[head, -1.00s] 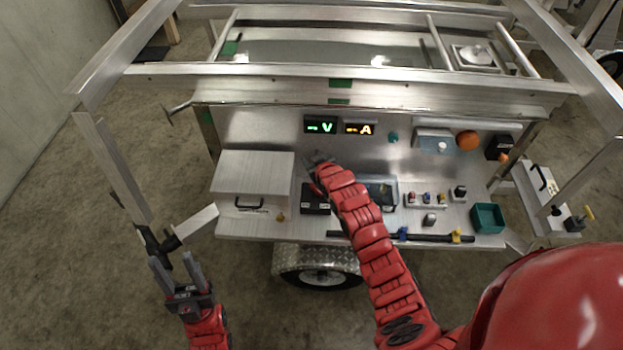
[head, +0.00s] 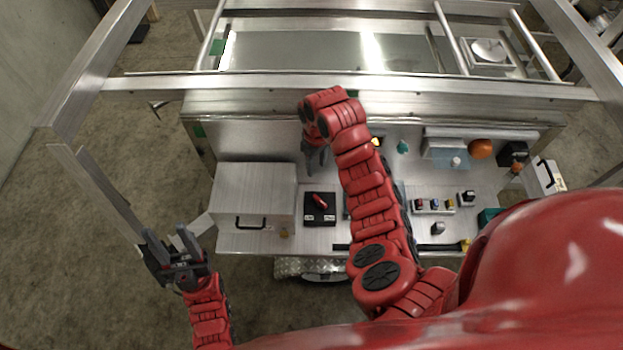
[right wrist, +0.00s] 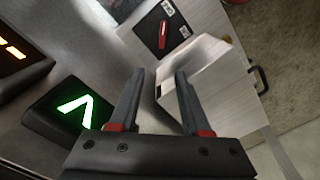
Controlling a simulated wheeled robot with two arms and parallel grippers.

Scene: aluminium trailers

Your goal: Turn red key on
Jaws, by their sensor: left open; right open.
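The red key (head: 320,201) sits on a black switch box (head: 320,217) on the trailer's work surface, right of the metal case. It also shows in the right wrist view (right wrist: 163,34), on its black box with two white labels. My right gripper (head: 315,165) points down above and behind the box, apart from the key. In the right wrist view its two fingers (right wrist: 158,75) are spread and nothing is between them. My left gripper (head: 165,240) is open and empty, left of the trailer, away from the key.
A metal case (head: 252,190) with a black handle stands left of the switch box. A lit green display (right wrist: 78,105) is close to my right gripper. Small switches (head: 434,206) and an orange ball (head: 481,149) are to the right. A rail (head: 330,86) crosses above the work surface.

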